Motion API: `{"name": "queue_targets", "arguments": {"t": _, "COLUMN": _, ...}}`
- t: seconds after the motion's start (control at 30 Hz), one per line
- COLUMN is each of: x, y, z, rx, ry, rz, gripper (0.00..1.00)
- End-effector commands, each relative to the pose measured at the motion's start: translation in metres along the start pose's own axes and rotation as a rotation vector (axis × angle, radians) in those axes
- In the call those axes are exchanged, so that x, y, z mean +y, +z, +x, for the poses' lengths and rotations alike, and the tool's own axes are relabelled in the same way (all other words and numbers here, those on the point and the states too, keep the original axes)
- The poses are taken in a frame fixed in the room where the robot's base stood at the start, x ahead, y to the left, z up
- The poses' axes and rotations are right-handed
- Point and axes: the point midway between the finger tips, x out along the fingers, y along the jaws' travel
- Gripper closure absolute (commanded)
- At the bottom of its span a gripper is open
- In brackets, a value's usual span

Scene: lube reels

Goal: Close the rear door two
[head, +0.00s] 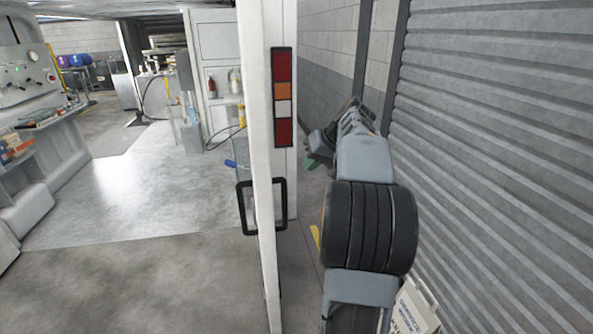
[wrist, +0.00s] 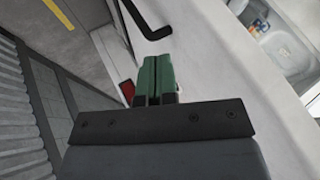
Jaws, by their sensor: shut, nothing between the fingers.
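A white door (head: 260,150) stands open, seen nearly edge-on in the middle of the head view. I cannot tell whether it is rear door two. A black loop handle (head: 241,205) shows at its lower part; a black handle (wrist: 146,22) also shows on a white panel (wrist: 215,85) in the wrist view. My gripper (head: 312,163) is to the right of the door, beyond my forearm, with its green fingers partly hidden. In the wrist view the green fingers (wrist: 153,80) are together and empty, pointing along the white panel. Contact with it cannot be told.
A red, orange and white lamp strip (head: 282,97) is on a white panel beside the door edge. A ribbed grey shutter wall (head: 490,150) runs close on the right. A white sign (head: 415,305) stands low right. Open floor (head: 130,280) lies left, with a control console (head: 30,85) beyond.

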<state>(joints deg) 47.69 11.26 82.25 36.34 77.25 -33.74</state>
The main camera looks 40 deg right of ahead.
Motion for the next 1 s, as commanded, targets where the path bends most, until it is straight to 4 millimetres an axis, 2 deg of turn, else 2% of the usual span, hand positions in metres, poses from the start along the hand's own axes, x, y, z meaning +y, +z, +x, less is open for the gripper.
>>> {"name": "queue_targets", "arguments": {"t": 0.47, "x": -0.001, "y": 0.001, "z": 0.087, "rx": -0.004, "ry": 0.0, "rz": 0.001, "gripper": 1.0}}
{"name": "queue_targets", "arguments": {"t": 0.7, "x": -0.027, "y": 0.0, "z": 0.098, "rx": -0.001, "ry": 0.001, "rz": -0.001, "gripper": 1.0}}
{"name": "queue_targets", "arguments": {"t": 1.0, "x": -0.036, "y": 0.001, "z": 0.104, "rx": 0.0, "ry": 0.002, "rz": 0.0, "gripper": 1.0}}
